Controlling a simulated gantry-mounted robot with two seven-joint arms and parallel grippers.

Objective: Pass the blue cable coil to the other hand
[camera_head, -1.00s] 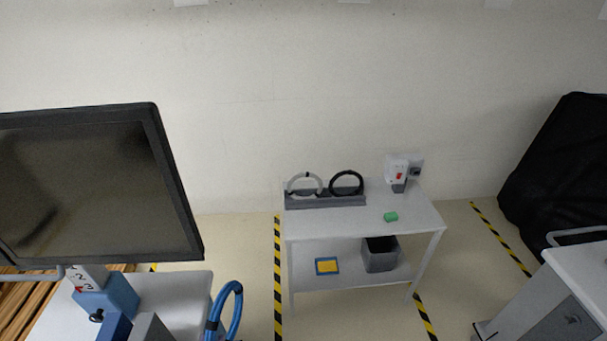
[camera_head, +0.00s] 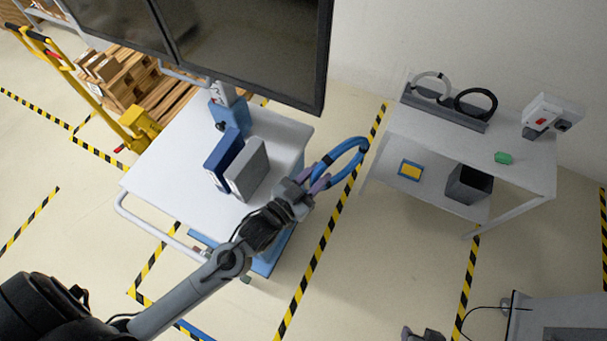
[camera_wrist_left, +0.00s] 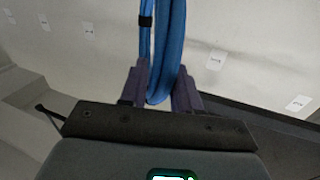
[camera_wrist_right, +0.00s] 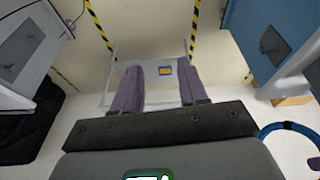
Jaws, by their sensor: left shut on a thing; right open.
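The blue cable coil (camera_head: 351,144) is a ring of blue cable with dark ties. My left gripper (camera_head: 318,183) is shut on its lower side and holds it in the air, right of the white cart with the monitor. In the left wrist view the coil (camera_wrist_left: 174,55) stands up between the two purple fingers. My right gripper (camera_wrist_right: 158,90) is open and empty. In the right wrist view part of the coil (camera_wrist_right: 290,125) shows at the lower right, outside the fingers and apart from them. In the head view only a dark bit of the right gripper shows at the bottom edge.
A white shelf table (camera_head: 525,172) at the right bears a grey rack (camera_head: 445,113) with a white and a black coil, a green block (camera_head: 503,158) and a grey bin (camera_head: 468,184) below. Two binders (camera_head: 247,172) stand on the monitor cart (camera_head: 180,150). Striped floor between is free.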

